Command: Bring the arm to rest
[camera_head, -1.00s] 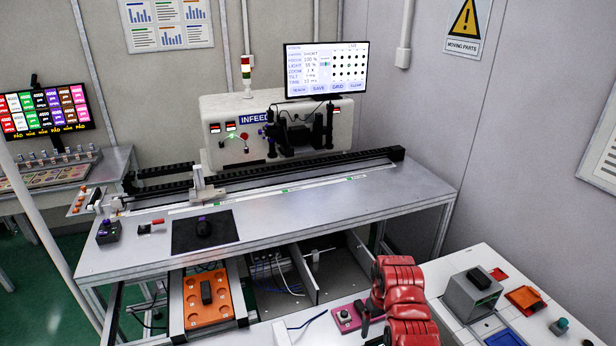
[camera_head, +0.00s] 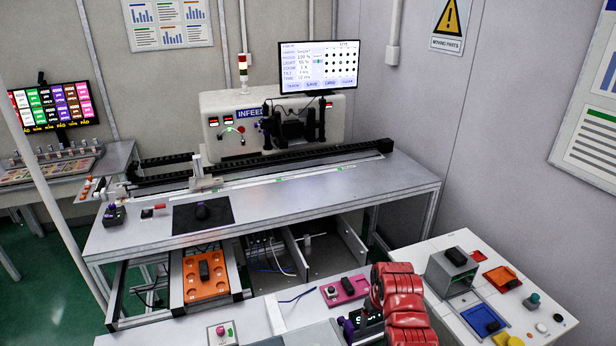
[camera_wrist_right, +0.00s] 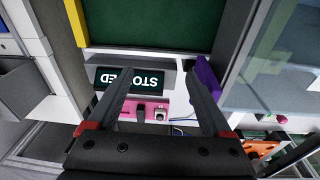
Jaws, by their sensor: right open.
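My red right arm (camera_head: 398,305) rises at the lower right of the head view, over the near edge of the white table. Its fingers do not show clearly there. In the right wrist view my right gripper (camera_wrist_right: 158,78) has its two dark fingers spread apart, with nothing between them. Beyond the fingers lie a dark display reading "STOPPED" (camera_wrist_right: 115,79), partly covered by a finger, and a pink box (camera_wrist_right: 140,111). The pink box also shows in the head view (camera_head: 343,290), left of the arm. My left gripper is not in view.
A grey metal bench (camera_head: 285,210) with a rail and the INFEED machine (camera_head: 222,112) stands ahead. An orange tray (camera_head: 206,286) sits in a drawer below. Right of the arm, a white table carries a grey block device (camera_head: 452,273), a blue tray (camera_head: 478,321) and an orange tray (camera_head: 502,279).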

